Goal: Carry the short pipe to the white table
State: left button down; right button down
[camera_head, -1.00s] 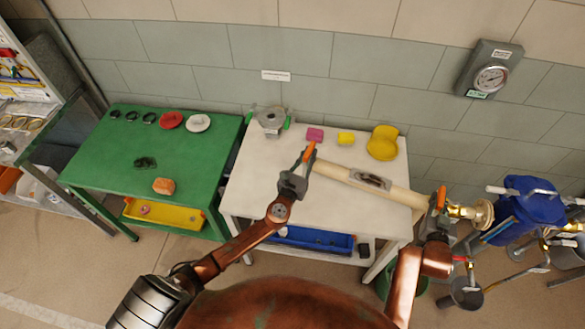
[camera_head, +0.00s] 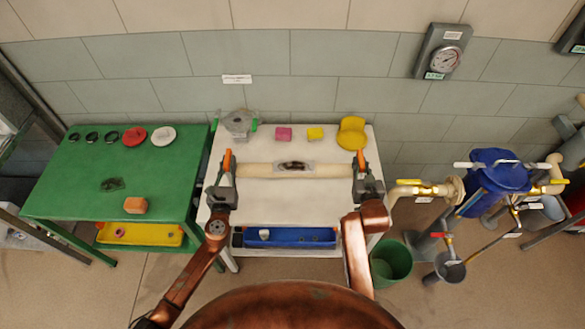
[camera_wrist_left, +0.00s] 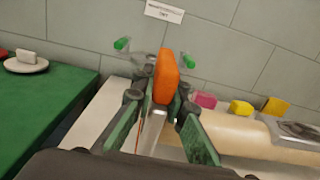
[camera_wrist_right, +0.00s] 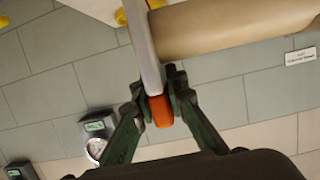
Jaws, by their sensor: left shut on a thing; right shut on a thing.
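The short pipe (camera_head: 258,170) is cream, with a dark-marked grey patch at its middle. In the head view it lies level, left to right, over the white table (camera_head: 285,215); I cannot tell whether it touches the top. My left gripper (camera_head: 226,172) is shut on the orange-tipped handle at its left end, which the left wrist view shows between the fingers (camera_wrist_left: 162,100). My right gripper (camera_head: 361,172) is shut on the matching handle at its right end, also seen in the right wrist view (camera_wrist_right: 158,100).
Behind the pipe on the white table are a grey clamp-like fixture (camera_head: 239,123), a pink block (camera_head: 283,134), a yellow block (camera_head: 315,134) and a yellow part (camera_head: 352,133). A green table (camera_head: 75,190) stands left. Pipework with a blue body (camera_head: 498,172) and a green bucket (camera_head: 392,262) are right.

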pick_arm(q)
jog(key=shift+f, duration=0.1)
pick_arm(e)
jog(key=shift+d+f, duration=0.1)
